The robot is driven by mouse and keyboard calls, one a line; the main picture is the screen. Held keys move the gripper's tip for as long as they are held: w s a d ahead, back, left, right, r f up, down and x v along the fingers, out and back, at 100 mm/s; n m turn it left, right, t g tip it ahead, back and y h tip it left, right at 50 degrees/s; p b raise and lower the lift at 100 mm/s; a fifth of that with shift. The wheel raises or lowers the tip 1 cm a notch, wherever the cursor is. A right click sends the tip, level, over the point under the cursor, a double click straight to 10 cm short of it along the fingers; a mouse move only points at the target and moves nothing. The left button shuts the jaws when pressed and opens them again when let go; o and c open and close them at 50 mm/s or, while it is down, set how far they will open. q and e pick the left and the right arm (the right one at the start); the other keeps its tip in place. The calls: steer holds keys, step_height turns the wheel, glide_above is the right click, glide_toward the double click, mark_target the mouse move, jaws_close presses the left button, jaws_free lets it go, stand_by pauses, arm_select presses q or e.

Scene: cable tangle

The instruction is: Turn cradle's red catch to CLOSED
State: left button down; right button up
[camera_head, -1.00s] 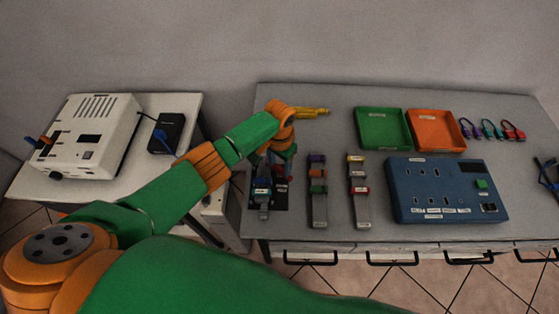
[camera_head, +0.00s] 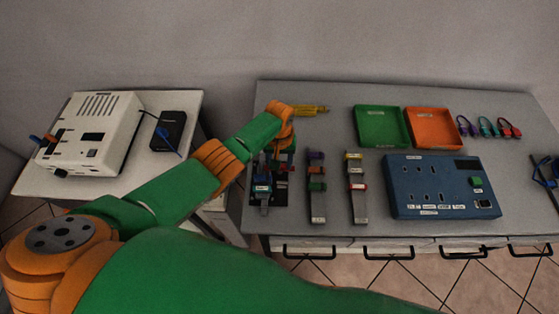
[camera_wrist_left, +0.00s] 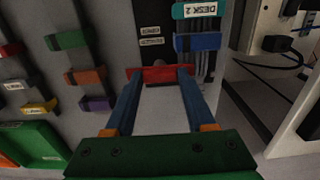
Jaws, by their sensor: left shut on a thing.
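The cradle stands on a black plate (camera_wrist_left: 155,20) at the left end of the grey bench, with two small white labels whose words I cannot read. Beside them in the left wrist view, grey cables pass under a blue clip (camera_wrist_left: 198,41) and a teal "DESK 2" tag (camera_wrist_left: 200,10). The red catch (camera_wrist_left: 160,74) lies crosswise between the fingertips of my left gripper (camera_wrist_left: 158,77), which is shut on it. In the head view, my left gripper (camera_head: 281,166) reaches down over the plate and mostly hides the catch. My right gripper is in neither view.
Beyond are a blue socket panel (camera_head: 400,190), a green tray (camera_head: 361,110) and an orange tray (camera_head: 409,112). A white device (camera_head: 110,150) stands on the separate left table, across a gap.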

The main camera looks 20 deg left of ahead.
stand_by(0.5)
arm_select(q)
steer(key=shift+c, duration=1.2)
jaws_free()
steer(key=shift+r, duration=0.1)
step_height(320, 180, up, 5)
steer(key=p, duration=0.3)
steer(key=shift+w+r, duration=0.1)
steer(key=shift+r, duration=0.9)
